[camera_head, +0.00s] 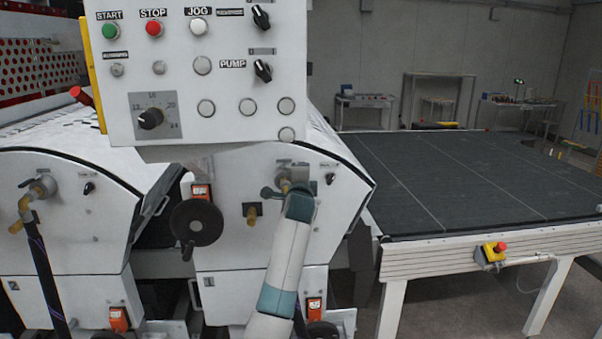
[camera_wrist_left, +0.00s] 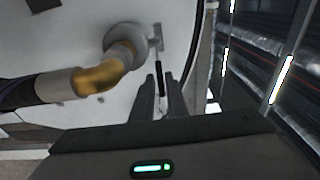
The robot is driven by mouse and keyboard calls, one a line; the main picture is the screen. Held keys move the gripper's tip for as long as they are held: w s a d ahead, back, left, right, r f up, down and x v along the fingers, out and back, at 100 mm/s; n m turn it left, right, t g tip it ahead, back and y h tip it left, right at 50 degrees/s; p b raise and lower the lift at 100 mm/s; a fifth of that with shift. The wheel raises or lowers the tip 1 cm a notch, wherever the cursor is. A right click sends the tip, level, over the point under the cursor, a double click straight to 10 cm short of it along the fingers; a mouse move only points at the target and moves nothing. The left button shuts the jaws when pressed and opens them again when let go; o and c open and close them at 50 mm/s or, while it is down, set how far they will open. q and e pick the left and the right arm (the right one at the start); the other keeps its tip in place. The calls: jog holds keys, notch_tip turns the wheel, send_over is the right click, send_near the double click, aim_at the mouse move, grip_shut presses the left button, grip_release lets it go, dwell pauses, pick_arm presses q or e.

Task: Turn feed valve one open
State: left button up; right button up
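Feed valve one is the brass valve body (camera_head: 284,184) on the front of the unit marked 1, partly hidden by my left arm's end in the head view. In the left wrist view its round fitting (camera_wrist_left: 125,40) leads into a brass elbow (camera_wrist_left: 100,76) and a dark hose going left. Its lever has a metal root and a thin black grip (camera_wrist_left: 158,74). My left gripper (camera_wrist_left: 160,84) has its two dark fingers close on either side of this grip; contact is unclear. The fingers are hard to make out in the head view. My right gripper is not in view.
A control panel (camera_head: 195,75) hangs above. A black handwheel (camera_head: 196,223) is left of the valve, and the unit marked 2 (camera_head: 75,235) has a similar valve (camera_head: 40,187). A dark conveyor table (camera_head: 470,180) with a red stop button (camera_head: 499,246) stands right.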

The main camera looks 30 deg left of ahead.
pick_arm(q)
jog(key=shift+o, duration=1.1)
jog(key=b+v, duration=0.7)
jog(key=v, duration=1)
jog(key=shift+s, duration=0.15)
